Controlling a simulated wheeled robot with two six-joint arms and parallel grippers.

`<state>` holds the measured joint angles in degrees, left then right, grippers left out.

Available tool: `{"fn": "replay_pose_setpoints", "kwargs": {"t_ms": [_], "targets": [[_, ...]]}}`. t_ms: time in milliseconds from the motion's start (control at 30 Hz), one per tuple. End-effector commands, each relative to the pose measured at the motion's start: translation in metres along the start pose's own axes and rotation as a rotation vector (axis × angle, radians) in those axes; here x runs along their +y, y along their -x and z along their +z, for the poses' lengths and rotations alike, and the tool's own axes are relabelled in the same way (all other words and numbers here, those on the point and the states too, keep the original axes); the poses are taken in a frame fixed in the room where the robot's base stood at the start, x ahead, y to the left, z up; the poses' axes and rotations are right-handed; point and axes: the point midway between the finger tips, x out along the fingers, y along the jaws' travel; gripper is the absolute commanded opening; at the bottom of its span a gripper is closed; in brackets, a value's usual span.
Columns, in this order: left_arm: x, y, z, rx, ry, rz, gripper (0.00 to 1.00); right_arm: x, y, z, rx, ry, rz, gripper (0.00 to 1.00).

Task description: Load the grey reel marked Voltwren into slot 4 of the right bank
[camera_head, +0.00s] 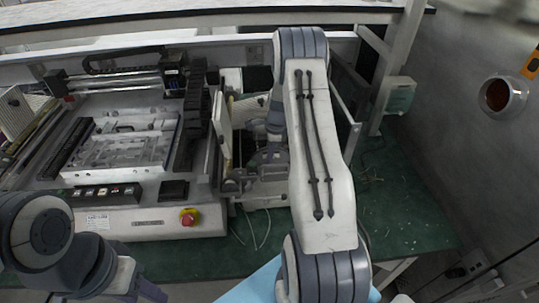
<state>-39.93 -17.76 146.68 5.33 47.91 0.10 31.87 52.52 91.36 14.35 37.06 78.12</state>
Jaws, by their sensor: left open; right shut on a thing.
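My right arm reaches forward over the middle of the view to the feeder bank (265,188) at the machine's right side. My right gripper (268,152) is partly hidden by the arm. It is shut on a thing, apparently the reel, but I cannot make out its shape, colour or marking. A pale upright disc or plate (224,128), seen nearly edge-on, stands just left of the gripper. I cannot read slot numbers. My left gripper (140,291) is low at the left, partly cut off by the bottom edge, open and away from the bank.
The machine (140,222) with a flat metal bed and a red stop knob (188,217) fills the left. A grey box (399,96) hangs on a post at the back right.

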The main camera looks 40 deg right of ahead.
Motion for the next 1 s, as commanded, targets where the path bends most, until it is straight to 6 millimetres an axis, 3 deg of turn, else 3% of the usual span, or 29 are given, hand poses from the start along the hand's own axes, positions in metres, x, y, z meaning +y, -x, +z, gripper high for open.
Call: {"fn": "replay_pose_setpoints", "kwargs": {"t_ms": [467,500,567,800,867,1000], "targets": [[-0.0003,-0.0036,0.0002,0.000,0.000,0.000,0.50,-0.0004,-0.0068,-0.0009,0.000,0.000,-0.001,0.00],[-0.0003,-0.0036,0.0002,0.000,0.000,0.000,0.50,-0.0004,-0.0069,-0.0009,0.000,0.000,-0.001,0.35],[-0.0003,-0.0036,0.0002,0.000,0.000,0.000,0.50,-0.0004,-0.0069,-0.0009,0.000,0.000,-0.001,0.58],[-0.0003,-0.0036,0.0002,0.000,0.000,0.000,0.50,-0.0003,-0.0069,-0.0009,0.000,0.000,-0.001,0.58],[-0.0003,-0.0036,0.0002,0.000,0.000,0.000,0.50,-0.0001,-0.0072,-0.0010,0.000,0.000,0.000,0.78],[-0.0003,-0.0036,0.0002,0.000,0.000,0.000,0.50,-0.0001,-0.0072,-0.0010,0.000,0.000,0.000,0.78]]}}
